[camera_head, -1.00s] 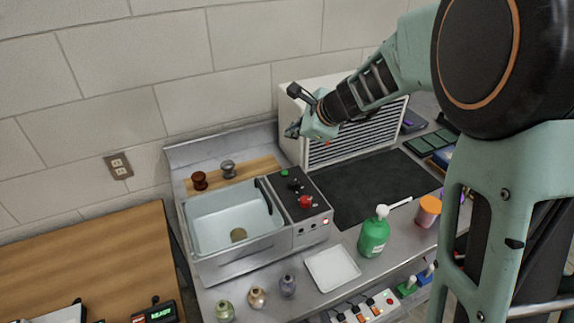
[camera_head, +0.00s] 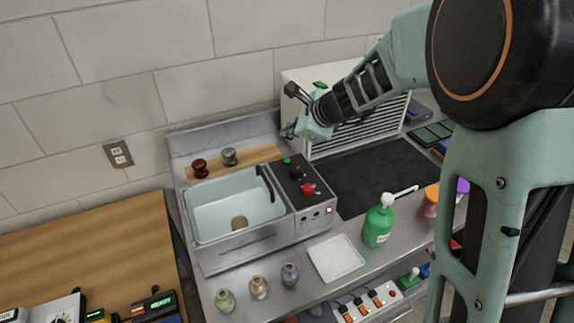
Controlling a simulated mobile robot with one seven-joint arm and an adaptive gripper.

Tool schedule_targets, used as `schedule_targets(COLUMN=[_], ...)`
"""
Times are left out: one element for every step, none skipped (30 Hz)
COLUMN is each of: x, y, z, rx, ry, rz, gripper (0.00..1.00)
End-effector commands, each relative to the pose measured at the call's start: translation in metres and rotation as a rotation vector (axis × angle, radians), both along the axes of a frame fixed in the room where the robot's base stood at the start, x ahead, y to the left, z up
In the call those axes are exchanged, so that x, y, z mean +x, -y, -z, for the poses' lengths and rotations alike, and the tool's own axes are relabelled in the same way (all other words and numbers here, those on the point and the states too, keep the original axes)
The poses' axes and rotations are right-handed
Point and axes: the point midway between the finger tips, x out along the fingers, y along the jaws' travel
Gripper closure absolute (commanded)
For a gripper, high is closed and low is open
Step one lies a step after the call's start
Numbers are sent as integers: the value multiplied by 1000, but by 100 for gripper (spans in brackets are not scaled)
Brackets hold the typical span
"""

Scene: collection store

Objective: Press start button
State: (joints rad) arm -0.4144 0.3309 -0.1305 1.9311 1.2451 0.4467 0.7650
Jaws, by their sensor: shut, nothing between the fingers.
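A grey machine with a water basin (camera_head: 222,203) sits on the metal counter. Its black control panel (camera_head: 300,186) on the right side carries a green button (camera_head: 287,160), a black knob (camera_head: 297,172) and a red knob (camera_head: 308,190). Small round controls and a lit red lamp (camera_head: 329,210) are on its front face. I cannot tell the exact gap to the panel. No label marks a start button legibly.
A white louvred unit (camera_head: 325,140) stands behind my gripper. A dark mat (camera_head: 375,175), a green pump bottle (camera_head: 378,222), a white tray (camera_head: 336,258) and small vases (camera_head: 258,287) are on the counter. Stamps (camera_head: 200,168) stand behind the basin. A wooden table (camera_head: 90,245) is at left.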

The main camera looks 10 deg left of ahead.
Motion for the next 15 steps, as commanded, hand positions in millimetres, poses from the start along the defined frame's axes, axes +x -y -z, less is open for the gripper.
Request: schedule_targets(x=[0,0,0,0,0,0,0,0,0,0,0,0,0,0,0], y=[0,0,0,0,0,0,0,0,0,0,0,0,0,1,1], z=[14,19,24,28,33,38,42,45,49,52,54,56,58,59,60], rx=[0,0,-1,-2,-2,-2,-1,-1,-1,-1,-1,-1,-1,-1,-1], ry=[-1,-1,-1,0,0,0,-1,0,0,0,0,0,0,0,0], rz=[-1,-1,0,-1,-1,-1,0,1,0,0,0,0,0,0,0], gripper=[100,100,100,100,100,100,100,100,100,100,100,100,100,100,100])
